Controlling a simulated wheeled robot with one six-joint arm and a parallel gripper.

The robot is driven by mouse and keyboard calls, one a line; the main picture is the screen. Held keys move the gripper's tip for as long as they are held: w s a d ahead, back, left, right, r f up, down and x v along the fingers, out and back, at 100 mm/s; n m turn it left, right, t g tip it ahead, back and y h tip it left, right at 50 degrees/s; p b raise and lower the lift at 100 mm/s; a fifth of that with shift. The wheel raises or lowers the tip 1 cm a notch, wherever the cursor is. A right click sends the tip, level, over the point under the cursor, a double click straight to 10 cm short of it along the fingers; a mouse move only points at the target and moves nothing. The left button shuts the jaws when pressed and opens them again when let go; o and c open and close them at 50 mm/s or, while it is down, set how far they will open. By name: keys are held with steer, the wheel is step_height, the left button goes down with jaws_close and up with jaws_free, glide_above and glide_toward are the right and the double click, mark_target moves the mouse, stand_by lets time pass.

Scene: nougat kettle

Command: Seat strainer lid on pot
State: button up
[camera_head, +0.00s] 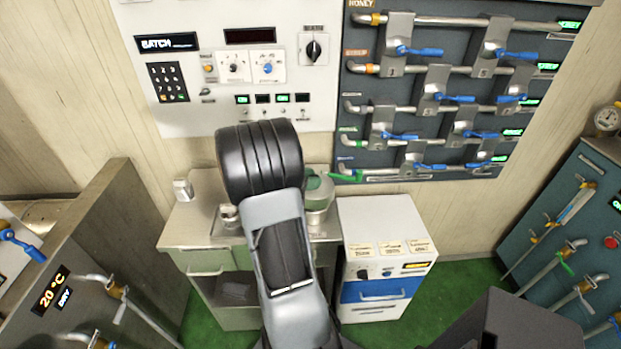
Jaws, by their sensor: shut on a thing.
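My arm reaches up the middle of the view, over the counter (188,225), and hides much of its top. My gripper is not visible; it is hidden behind my arm. Just right of my arm, a metal vessel that looks like the pot (317,218) is partly visible on the counter. A rounded green part (319,190) shows just above it; I cannot tell whether it touches the vessel. I cannot make out the strainer lid for certain.
A small metal cup (229,213) stands left of my arm. A white cabinet with a blue drawer (375,290) adjoins the counter. Behind are a control panel (235,105) and a dark board of pipes and blue levers (500,125). Machines flank both sides; green floor (460,265) shows at right.

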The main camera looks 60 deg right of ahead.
steer(key=shift+w+a+f, duration=0.1)
steer(key=shift+a+f, duration=0.1)
steer(key=shift+f, duration=0.05)
stand_by(0.8)
steer(key=shift+f+b, duration=0.85)
steer(key=shift+f, duration=0.5)
stand_by(2.9)
steer(key=o, duration=1.6)
steer(key=shift+r+p, duration=3.3)
steer(key=shift+r, duration=0.7)
